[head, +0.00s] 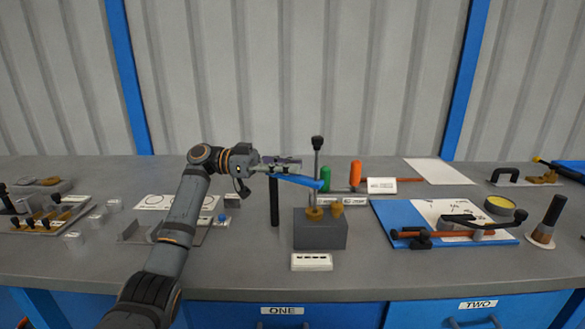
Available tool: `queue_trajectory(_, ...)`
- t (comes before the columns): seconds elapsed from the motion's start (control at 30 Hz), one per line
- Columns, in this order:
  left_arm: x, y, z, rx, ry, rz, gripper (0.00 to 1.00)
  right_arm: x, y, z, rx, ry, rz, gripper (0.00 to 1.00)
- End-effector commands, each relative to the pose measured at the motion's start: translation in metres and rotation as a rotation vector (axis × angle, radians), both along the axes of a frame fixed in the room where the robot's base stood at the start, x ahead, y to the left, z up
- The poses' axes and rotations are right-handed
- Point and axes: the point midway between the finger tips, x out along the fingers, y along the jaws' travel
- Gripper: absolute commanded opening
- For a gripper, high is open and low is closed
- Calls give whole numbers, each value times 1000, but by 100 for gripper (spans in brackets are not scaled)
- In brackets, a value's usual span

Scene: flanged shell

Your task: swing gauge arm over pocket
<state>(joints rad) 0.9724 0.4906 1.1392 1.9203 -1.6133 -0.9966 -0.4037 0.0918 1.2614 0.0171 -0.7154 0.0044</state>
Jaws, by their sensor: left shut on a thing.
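The gauge arm, a blue bar (300,180), reaches right from the top of a black post (274,205). Its right end is by an upright grey rod with a black knob (317,143), above a grey block (320,236). A flanged brass-coloured piece (314,214) sits on the block below that end, with another brass-coloured piece (337,209) to its right. The block's pocket cannot be made out. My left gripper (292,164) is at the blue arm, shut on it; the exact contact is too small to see. My right gripper is out of view.
A white label plate (311,262) lies in front of the block. Behind are green (325,178) and orange (355,174) handles. A blue board (390,219) with paper and tools is to the right. Left are a tray (45,218) and several small clear pieces.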

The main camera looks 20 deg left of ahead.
Motion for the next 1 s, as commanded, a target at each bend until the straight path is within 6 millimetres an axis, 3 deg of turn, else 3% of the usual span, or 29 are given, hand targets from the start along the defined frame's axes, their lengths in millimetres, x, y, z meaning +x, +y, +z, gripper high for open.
queue_trajectory(0.27,0,0,-1,2,1,-1,0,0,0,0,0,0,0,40)
queue_trajectory(0.3,0,0,-1,2,1,-1,20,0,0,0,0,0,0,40)
queue_trajectory(0.47,0,0,-1,1,1,-1,42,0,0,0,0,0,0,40)
queue_trajectory(0.8,-1,4,0,1,1,1,42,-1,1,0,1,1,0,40)
queue_trajectory(1.0,-7,42,0,2,2,3,42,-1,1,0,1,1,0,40)
